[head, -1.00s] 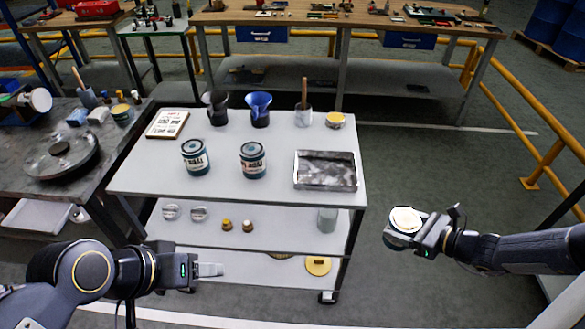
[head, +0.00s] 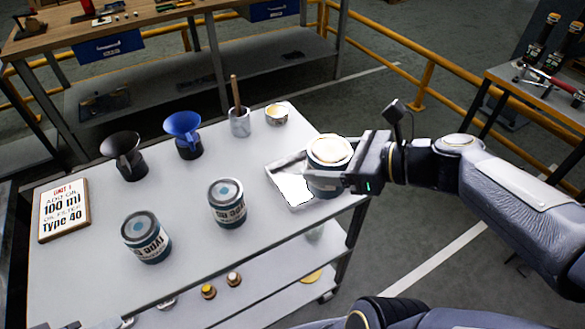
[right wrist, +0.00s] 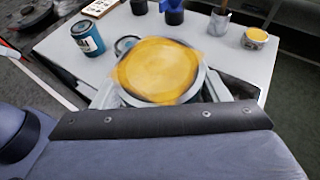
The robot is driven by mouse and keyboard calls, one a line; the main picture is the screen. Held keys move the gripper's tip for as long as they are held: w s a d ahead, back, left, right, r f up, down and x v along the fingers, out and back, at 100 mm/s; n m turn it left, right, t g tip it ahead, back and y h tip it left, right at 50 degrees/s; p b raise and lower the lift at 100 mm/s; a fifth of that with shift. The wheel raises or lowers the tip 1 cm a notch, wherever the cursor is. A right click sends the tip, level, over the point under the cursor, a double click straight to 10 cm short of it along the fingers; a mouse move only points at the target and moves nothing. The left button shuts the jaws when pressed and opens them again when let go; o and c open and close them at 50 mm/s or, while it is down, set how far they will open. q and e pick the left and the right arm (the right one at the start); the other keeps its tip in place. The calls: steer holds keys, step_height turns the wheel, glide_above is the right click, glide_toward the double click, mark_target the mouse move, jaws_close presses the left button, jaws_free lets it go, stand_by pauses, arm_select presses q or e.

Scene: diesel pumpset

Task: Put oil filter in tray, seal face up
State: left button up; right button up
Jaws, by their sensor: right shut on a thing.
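The oil filter (head: 329,152) is a short, dark-sided can with a pale cream top face, held roughly upright. My right gripper (head: 335,177) is shut on it, reaching in from the right. The shallow metal tray (head: 290,188) lies at the cart top's right end. The filter covers the tray's right part in the head view; I cannot tell whether it touches the tray. In the right wrist view the filter (right wrist: 160,70) shows a round yellow-orange face between the fingers. I cannot make out the seal.
On the cart top (head: 90,270) stand two labelled cans (head: 146,237) (head: 227,203), a black funnel (head: 124,155), a blue funnel (head: 184,134), a cup with a stick (head: 239,120), a small tin (head: 276,114) and a sign (head: 64,209). A yellow rail (head: 425,85) runs behind.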

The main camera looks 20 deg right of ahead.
steer(key=shift+w+d+f+b, duration=0.65)
steer(key=shift+w+f, duration=1.45)
steer(key=shift+w, duration=0.05)
steer(key=shift+w+d+f+b, duration=0.7)
steer(key=shift+w+f, duration=1.45)
steer(key=shift+w+d+f+b, duration=0.65)
steer(key=shift+w+f, duration=1.45)
steer(key=shift+w, duration=0.05)
steer(key=shift+f, duration=0.25)
steer(key=o, duration=1.3)
steer(key=shift+r, duration=0.15)
